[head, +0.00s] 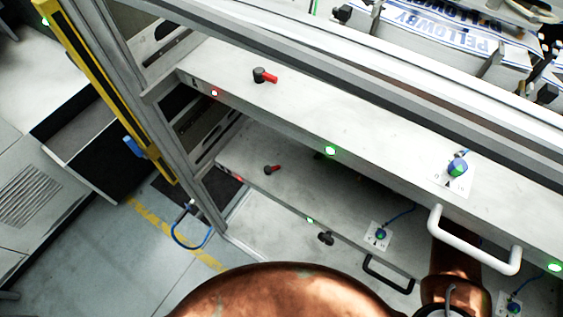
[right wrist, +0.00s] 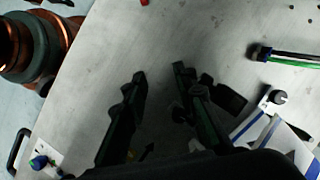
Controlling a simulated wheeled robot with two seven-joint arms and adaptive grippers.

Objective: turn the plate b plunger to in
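Two stacked grey plates show in the head view. The upper plate (head: 330,110) bears a black knob with a red lever (head: 265,75). The lower plate (head: 300,180) bears a smaller black knob with a red lever (head: 271,169). Their lettering is too small to read, so I cannot tell which is plate b or which part is its plunger. My right gripper (right wrist: 160,75) shows in the right wrist view, its two black fingers apart over a grey surface with nothing seen between them. It is hidden in the head view, where my copper arm shows. My left gripper is not in view.
A white handle (head: 474,240) and a black handle (head: 388,273) stick out from the plates. A blue-green knob (head: 457,167) sits on a white card. In the right wrist view, a cable bundle (right wrist: 285,57) and blue-white label strips (right wrist: 285,143) lie right of the fingers.

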